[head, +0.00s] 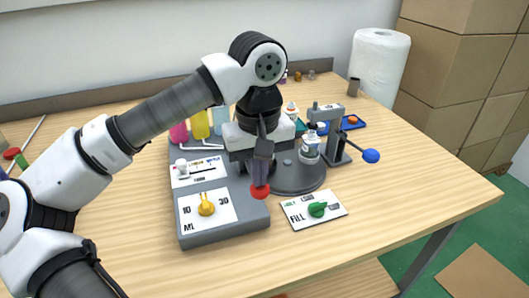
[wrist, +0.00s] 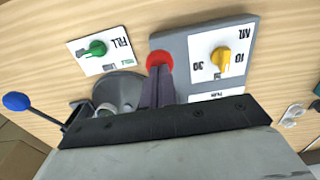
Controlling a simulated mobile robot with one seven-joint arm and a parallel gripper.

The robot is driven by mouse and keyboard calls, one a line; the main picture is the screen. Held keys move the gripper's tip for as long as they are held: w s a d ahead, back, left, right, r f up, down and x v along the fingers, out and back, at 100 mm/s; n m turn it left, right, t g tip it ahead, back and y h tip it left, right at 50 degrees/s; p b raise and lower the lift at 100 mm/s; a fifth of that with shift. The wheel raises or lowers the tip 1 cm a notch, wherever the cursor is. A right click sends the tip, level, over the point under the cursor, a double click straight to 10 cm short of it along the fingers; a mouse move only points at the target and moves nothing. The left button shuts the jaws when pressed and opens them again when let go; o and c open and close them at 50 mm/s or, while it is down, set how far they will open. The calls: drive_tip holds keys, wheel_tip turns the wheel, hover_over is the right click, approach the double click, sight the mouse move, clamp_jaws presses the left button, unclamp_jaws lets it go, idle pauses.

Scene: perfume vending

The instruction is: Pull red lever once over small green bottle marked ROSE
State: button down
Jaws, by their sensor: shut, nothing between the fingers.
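The red lever's ball knob (head: 260,191) is at the front right of the grey machine (head: 225,228); its shaft is hidden behind my gripper. My gripper (head: 261,178) points down, its fingertips right at the knob. In the wrist view my dark fingers (wrist: 157,88) are together, and the red knob (wrist: 159,60) shows just beyond their tips, not between them. I cannot tell whether they touch it. A small clear bottle with a pale label (head: 310,148) stands on the dark round turntable (head: 305,181). I cannot make out a green bottle marked ROSE.
A yellow dial (head: 206,205) is left of the knob, and a FILL card with a green dial (head: 317,209) is right. A press with a blue-ended lever (head: 370,156) stands behind. Pink, yellow (head: 200,125) and pale blue containers are behind the machine. The table's right front is clear.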

drive_tip(key=shift+r+p, duration=1.7)
drive_tip(key=shift+r, duration=1.25)
